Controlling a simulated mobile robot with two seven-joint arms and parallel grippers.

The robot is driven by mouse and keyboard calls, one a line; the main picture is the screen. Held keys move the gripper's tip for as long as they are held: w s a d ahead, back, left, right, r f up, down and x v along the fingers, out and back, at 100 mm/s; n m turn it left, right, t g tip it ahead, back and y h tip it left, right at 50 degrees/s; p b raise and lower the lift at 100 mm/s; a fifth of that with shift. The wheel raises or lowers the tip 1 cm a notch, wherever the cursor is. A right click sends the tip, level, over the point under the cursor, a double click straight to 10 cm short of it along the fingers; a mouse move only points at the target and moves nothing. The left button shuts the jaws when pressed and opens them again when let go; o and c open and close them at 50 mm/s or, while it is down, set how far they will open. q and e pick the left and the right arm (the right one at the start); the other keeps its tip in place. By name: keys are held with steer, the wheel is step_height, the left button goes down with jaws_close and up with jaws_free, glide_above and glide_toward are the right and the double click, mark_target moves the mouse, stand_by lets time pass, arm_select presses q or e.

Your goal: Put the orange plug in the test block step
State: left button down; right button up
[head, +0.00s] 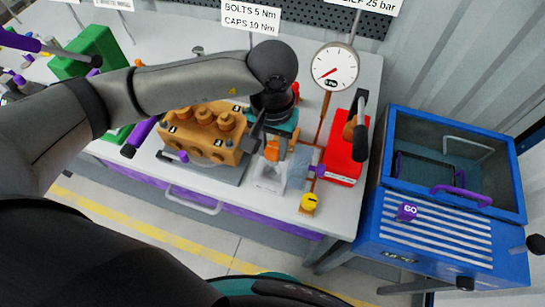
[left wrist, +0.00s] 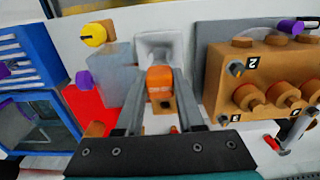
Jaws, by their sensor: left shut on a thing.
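My left gripper (head: 270,148) reaches down over the bench just right of the tan pump block (head: 205,135). It is shut on the orange plug (left wrist: 160,82), which shows between the two fingers in the left wrist view. The plug also shows in the head view (head: 272,152). A pale stepped block (head: 268,180) stands directly below the gripper; its light upper part (left wrist: 158,45) lies beyond the plug in the wrist view. Whether the plug touches this block I cannot tell. A grey block (left wrist: 115,72) stands beside it. My right gripper is not in view.
A round gauge (head: 335,67) on a copper pipe and a red pump box (head: 342,160) stand right of the gripper. A yellow knob (head: 308,203) is near the bench's front edge. A blue cabinet (head: 450,225) with a clear window stands at right.

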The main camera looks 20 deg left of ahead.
mark_target(272, 161)
arm_select(q)
steer(key=shift+f, duration=2.3)
steer(key=shift+f+b, duration=0.15)
steer(key=shift+b, duration=0.15)
steer(key=c, duration=0.8)
jaws_free()
step_height(272, 161, up, 12)
steer(key=shift+r, duration=0.15)
